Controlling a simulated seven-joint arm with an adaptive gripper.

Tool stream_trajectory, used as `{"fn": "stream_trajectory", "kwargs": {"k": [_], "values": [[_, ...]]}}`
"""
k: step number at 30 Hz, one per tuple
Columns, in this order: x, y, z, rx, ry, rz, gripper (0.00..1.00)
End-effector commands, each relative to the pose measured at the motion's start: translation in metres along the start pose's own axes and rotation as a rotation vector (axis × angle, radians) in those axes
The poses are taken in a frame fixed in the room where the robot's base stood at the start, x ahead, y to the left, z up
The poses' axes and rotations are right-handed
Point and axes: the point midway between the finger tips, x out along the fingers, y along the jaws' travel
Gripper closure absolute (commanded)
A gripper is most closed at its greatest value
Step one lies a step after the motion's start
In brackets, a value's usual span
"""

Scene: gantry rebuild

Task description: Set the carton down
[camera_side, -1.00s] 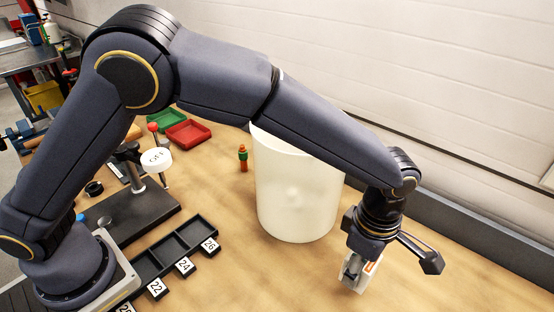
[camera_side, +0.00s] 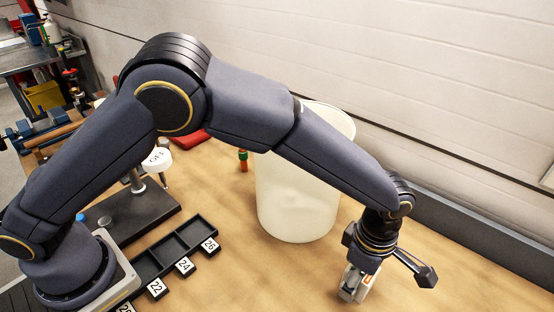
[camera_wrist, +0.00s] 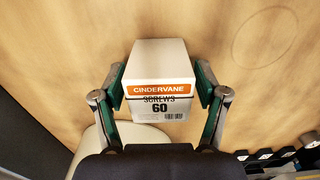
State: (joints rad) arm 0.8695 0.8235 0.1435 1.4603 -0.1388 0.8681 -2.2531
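The carton (camera_wrist: 158,60) is a small white box with an orange band reading CINDERVANE, SCREWS 60 and a barcode. In the wrist view it sits between the green-padded fingers of my gripper (camera_wrist: 161,88), which appear to press on its two sides. In the side view my gripper (camera_side: 357,284) points down at the lower right, with part of the carton (camera_side: 366,283) showing at the fingers. It is close to the wooden table (camera_side: 440,290). I cannot tell whether the carton's underside touches the table.
A large white bin (camera_side: 295,205) stands just left of my gripper. A black tray with compartments labelled 22, 24 and 26 (camera_side: 170,252) lies further left. A small green and orange bottle (camera_side: 243,160) stands behind. The table right of my gripper is clear up to a grey wall ledge (camera_side: 480,232).

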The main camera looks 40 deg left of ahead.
Motion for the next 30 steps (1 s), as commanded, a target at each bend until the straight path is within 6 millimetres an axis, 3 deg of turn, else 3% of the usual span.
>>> {"fn": "stream_trajectory", "kwargs": {"k": [11,14,24,30], "values": [[-0.005,0.000,0.000,0.000,-0.002,0.001,0.24],[-0.019,0.001,0.001,0.000,-0.003,0.004,0.24],[-0.094,0.000,0.001,0.000,-0.003,0.003,0.24],[-0.119,0.000,0.000,-0.001,-0.002,0.001,0.24]]}}
